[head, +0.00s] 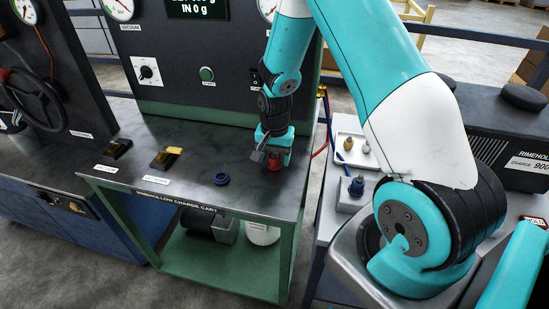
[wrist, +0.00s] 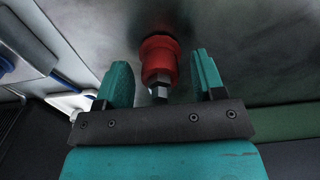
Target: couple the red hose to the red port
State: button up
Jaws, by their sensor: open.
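A red fitting (wrist: 158,60) stands on the dark cart top, with a wider red ring at its base against the surface and a hex metal end (wrist: 160,88) towards me. I cannot tell from these views whether the ring and the sleeve are separate parts or how firmly they are joined. My gripper (wrist: 163,80) is open, with one teal finger on each side of the red fitting and gaps between. In the head view, my gripper (head: 268,156) is low over the cart top, partly hiding the red fitting (head: 275,163). A thin red hose (head: 324,145) shows beside the cart's right edge.
A blue ring (head: 221,179) sits on the cart top (head: 205,150) left of my gripper. Brass-coloured blocks (head: 166,158) lie farther left. The gauge panel (head: 200,65) rises behind. A blue fitting (head: 356,186) stands on the right-hand table.

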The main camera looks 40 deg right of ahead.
dwell(0.4)
grip_shut()
jog(key=shift+r+p, duration=2.45)
jog(key=shift+r, duration=0.6)
jog(key=s+a+f+n, duration=0.1)
jog(key=a+n, duration=0.1)
jog(key=n, duration=0.1)
jog(key=s+a+f+n, duration=0.1)
jog(key=a+f+n, duration=0.1)
jog(key=a+n, duration=0.1)
jog(key=s+a+f+n, duration=0.1)
jog(key=s+a+n, duration=0.1)
jog(key=a+n, duration=0.1)
jog(key=shift+s+f+n, duration=0.1)
jog(key=shift+f+n, duration=0.1)
jog(key=shift+n, duration=0.5)
